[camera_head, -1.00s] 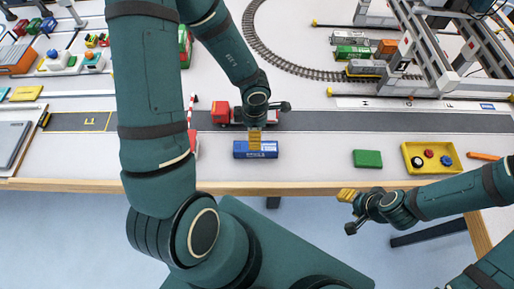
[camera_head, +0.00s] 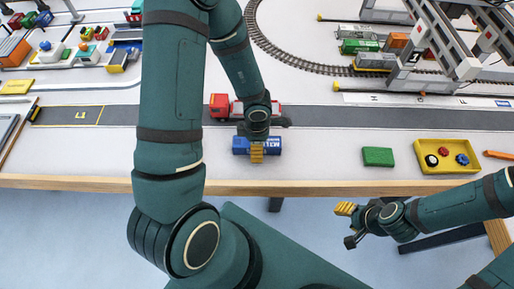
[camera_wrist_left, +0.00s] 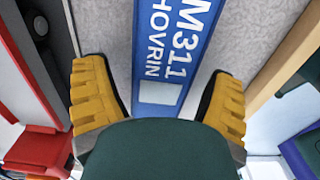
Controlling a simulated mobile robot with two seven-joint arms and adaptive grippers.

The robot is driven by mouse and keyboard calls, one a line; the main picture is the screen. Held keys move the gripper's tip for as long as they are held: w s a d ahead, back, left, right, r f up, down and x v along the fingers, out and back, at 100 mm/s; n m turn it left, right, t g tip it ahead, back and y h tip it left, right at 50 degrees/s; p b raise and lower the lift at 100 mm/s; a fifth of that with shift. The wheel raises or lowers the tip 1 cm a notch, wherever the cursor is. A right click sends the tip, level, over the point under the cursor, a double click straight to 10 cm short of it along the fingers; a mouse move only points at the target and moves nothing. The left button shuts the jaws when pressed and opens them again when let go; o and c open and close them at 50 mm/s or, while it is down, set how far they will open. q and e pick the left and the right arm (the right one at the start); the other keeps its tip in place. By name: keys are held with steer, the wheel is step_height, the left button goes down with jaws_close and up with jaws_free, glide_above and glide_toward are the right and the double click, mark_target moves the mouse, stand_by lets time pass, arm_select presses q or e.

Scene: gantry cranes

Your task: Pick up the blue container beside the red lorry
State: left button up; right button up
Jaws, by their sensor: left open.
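The blue container (camera_head: 240,145) lies on the light table top near its front edge, just in front of the red lorry (camera_head: 219,106). My left gripper (camera_head: 257,153) is directly over the container's middle, pointing down and hiding part of it. In the left wrist view the container (camera_wrist_left: 175,45), with white lettering, runs between the two yellow fingers of my open left gripper (camera_wrist_left: 158,95). Gaps show on both sides of it. Part of the lorry (camera_wrist_left: 38,150) shows at the left there. My right gripper (camera_head: 346,209) is in front of the table edge, away from the container.
A green block (camera_head: 378,157) and a yellow tray (camera_head: 420,166) with small round parts lie to the right. Bare table separates the container from the green block. A grey road strip (camera_head: 340,118) runs behind. Gantry cranes (camera_head: 430,62) and curved track (camera_head: 265,45) stand farther back.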

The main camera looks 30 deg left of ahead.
arm_select(q)
steer(key=shift+f, duration=0.3)
steer(key=shift+r, duration=0.1)
steer(key=c, duration=1.4)
